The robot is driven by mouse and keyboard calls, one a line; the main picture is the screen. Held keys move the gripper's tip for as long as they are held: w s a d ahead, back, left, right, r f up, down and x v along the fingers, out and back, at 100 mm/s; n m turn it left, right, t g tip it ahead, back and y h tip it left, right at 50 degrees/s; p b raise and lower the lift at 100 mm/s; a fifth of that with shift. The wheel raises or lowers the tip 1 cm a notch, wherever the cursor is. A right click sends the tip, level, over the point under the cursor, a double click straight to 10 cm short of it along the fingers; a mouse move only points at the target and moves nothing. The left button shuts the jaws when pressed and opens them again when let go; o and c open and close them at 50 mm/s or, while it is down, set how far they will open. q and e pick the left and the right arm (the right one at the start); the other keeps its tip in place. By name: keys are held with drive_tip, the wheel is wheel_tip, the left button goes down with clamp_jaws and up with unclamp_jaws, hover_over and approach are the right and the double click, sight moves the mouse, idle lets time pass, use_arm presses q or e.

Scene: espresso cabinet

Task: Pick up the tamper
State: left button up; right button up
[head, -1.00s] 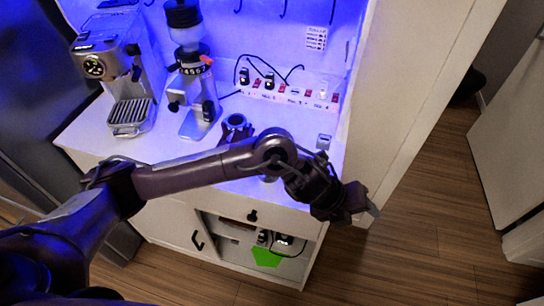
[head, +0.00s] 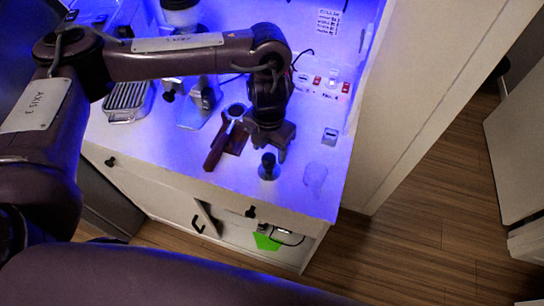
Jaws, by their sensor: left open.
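The tamper (head: 268,166), with a dark knob handle and a paler base, stands upright on the lit counter near its front edge. My left gripper (head: 272,146) points down just behind and above it, with its fingers open and empty. The fingertips overlap the top of the handle in the picture, and I cannot tell whether they touch it. My right gripper is not in view.
A clear glass (head: 315,175) stands to the right. The grinder (head: 200,95) and espresso machine's drip tray (head: 128,98) are behind my arm. The counter's front right corner is free.

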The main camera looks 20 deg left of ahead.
sight(269, 163)
use_arm(q)
drive_tip(key=shift+s+f, duration=0.2)
drive_tip(key=shift+f, duration=0.15)
drive_tip(key=shift+s, duration=0.35)
drive_tip(key=shift+s+f, duration=0.25)
drive_tip(key=shift+f, duration=0.4)
drive_tip(key=f+p, duration=0.1)
drive_tip(key=w+f+p, duration=0.1)
drive_tip(key=f, duration=0.1)
drive_tip(key=shift+d+f, duration=0.1)
drive_tip(key=shift+f, duration=0.3)
drive_tip(key=shift+s, duration=0.2)
drive_tip(key=shift+w, duration=0.1)
drive_tip(key=c, duration=1.1)
drive_tip(key=shift+c, duration=0.8)
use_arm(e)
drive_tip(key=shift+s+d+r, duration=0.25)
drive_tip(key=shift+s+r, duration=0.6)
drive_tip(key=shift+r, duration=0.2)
